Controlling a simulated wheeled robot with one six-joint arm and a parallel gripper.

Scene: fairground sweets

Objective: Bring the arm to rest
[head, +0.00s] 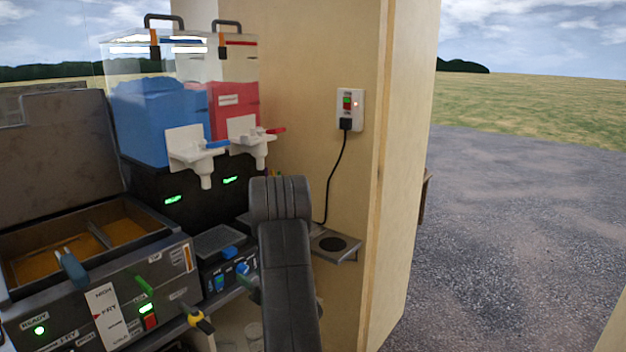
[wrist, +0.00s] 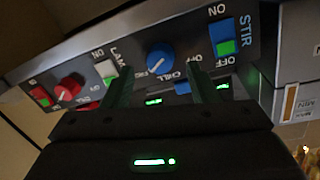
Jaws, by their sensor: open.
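My arm (head: 285,270) stands raised in the lower middle of the head view, in front of the counter. My gripper (wrist: 160,80) shows in the wrist view with its two dark fingers apart and nothing between them. The fingers point toward a slush machine control panel (wrist: 130,62) with a blue knob (wrist: 159,58), a red knob (wrist: 68,88) and a STIR switch (wrist: 222,36). I cannot tell whether the fingertips touch the panel.
The slush machine's blue tank (head: 140,120) and red tank (head: 233,110) stand behind. A fryer (head: 110,305) is at left. A wall socket (head: 350,110) with a black cable and a small metal shelf (head: 350,255) are right of my arm. Open paved ground (head: 500,230) lies further right.

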